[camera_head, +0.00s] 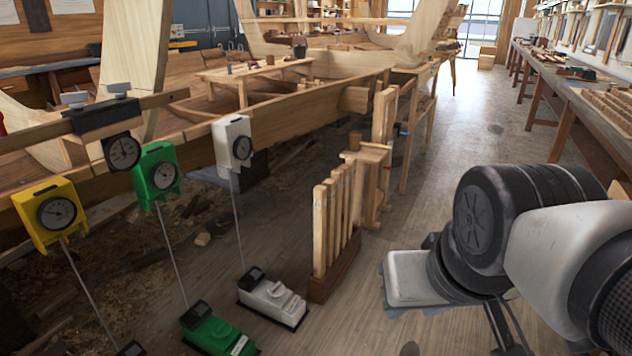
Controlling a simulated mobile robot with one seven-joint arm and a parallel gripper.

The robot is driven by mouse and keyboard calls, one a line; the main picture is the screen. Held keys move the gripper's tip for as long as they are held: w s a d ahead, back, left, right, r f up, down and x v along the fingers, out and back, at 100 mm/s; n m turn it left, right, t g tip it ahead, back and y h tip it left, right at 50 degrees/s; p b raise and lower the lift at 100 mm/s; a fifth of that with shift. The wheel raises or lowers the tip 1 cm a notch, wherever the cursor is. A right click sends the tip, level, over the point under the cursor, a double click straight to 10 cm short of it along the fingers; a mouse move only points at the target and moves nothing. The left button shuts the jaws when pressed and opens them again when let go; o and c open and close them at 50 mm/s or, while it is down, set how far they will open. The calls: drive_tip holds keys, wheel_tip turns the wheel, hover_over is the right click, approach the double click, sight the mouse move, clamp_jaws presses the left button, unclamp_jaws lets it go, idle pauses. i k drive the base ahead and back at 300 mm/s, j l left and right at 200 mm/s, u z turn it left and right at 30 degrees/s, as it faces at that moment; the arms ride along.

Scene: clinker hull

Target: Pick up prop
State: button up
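Several upright wooden slats, which may be the props (328,222), stand side by side in a low brown wooden holder (330,285) on the floor near the middle. I cannot tell for sure which piece is the prop. My arm comes in from the right, and its end with my gripper (508,328) hangs low at the bottom right, to the right of the slats and apart from them. Its fingertips are cut off or hidden, so I see neither whether it is open nor whether it holds anything.
A wooden boat hull (300,112) fills the left and back. Yellow (33,222), green (148,185) and white (226,160) dial gauges hang at left above floor units. A wooden stand (368,155) is behind the slats. The aisle floor (470,130) is mostly clear; a workbench (575,95) lines the right.

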sight(337, 174)
drive_tip(key=u, duration=1.3)
drive_tip(key=i+l+u, duration=0.1)
drive_tip(key=l, duration=0.95)
drive_tip(key=i+l+u, duration=0.15)
drive_tip(key=l, duration=0.85)
drive_tip(key=i+l+u, duration=0.1)
drive_tip(key=i+l, duration=0.15)
drive_tip(key=l, duration=0.85)
drive_tip(key=l+u, duration=0.1)
drive_tip(key=l, duration=0.95)
drive_tip(key=i+l+u, duration=0.2)
drive_tip(key=i+l, duration=0.15)
drive_tip(key=i, duration=0.1)
